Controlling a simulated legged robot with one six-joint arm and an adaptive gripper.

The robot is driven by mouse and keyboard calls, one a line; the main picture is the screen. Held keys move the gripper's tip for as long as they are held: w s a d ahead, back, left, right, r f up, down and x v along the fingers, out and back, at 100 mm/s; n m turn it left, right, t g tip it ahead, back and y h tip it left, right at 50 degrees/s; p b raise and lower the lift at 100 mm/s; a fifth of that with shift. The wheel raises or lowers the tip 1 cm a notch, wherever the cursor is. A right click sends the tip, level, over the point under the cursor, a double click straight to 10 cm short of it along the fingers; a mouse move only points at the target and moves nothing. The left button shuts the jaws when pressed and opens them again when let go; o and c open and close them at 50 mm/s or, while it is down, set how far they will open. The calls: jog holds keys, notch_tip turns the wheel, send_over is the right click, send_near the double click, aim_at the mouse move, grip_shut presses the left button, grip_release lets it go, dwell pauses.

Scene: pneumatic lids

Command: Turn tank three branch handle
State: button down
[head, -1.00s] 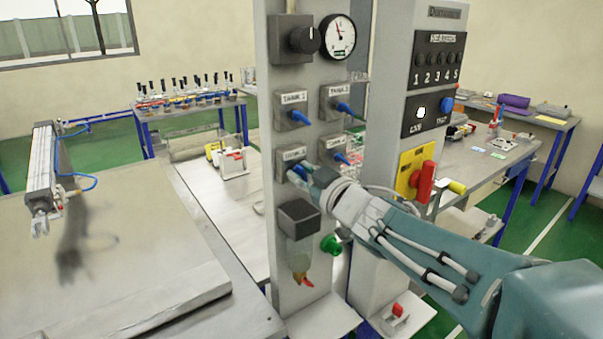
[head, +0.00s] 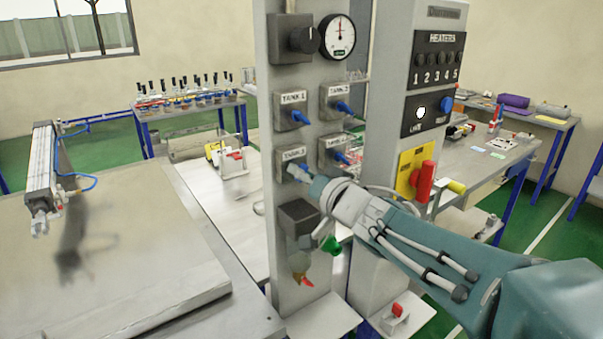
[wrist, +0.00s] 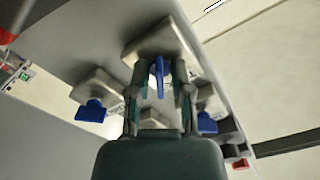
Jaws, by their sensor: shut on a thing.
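The tank three valve (head: 289,157) is the lower left of the labelled valves on the grey upright panel. The handle stands upright between the fingertips there.
Blue handles of tank 1 (head: 299,116), tank 2 (head: 343,107) and the lower right valve (head: 340,156) sit close by. A gauge (head: 338,37) and black knob (head: 302,39) are above. A red-handled switch (head: 424,182) stands right of my wrist.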

jog(key=shift+f+m, duration=0.3)
jog(key=shift+m, duration=0.9)
jog(key=c, duration=0.8)
grip_release()
jog(key=shift+r, duration=0.1)
jog(key=v, duration=1.2)
